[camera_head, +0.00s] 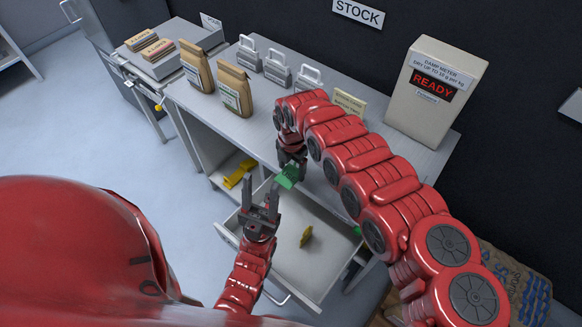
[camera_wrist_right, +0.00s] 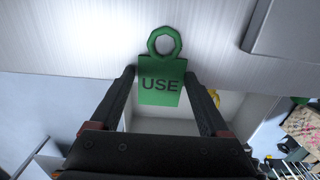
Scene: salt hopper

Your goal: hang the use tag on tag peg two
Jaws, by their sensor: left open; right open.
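The green use tag (camera_wrist_right: 160,85), a plate marked USE with a ring on top, sits between the fingertips of my right gripper (camera_wrist_right: 160,76) in the right wrist view. The jaws stand open, with the tag's edges close to them; I cannot tell whether they touch it. In the head view the tag (camera_head: 287,178) shows below my right gripper (camera_head: 291,160), in front of the bench and above the open drawer. My left gripper (camera_head: 261,192) is open and empty, pointing up beside the drawer's left part. I cannot make out tag peg two.
The open drawer (camera_head: 285,272) holds a yellow piece (camera_head: 306,236). The bench (camera_head: 222,122) carries paper bags (camera_head: 234,90), several padlock-shaped blocks (camera_head: 277,68) and a damp meter (camera_head: 433,92) reading READY. Yellow pieces (camera_head: 239,174) lie on a lower shelf. A side table (camera_head: 170,65) stands left.

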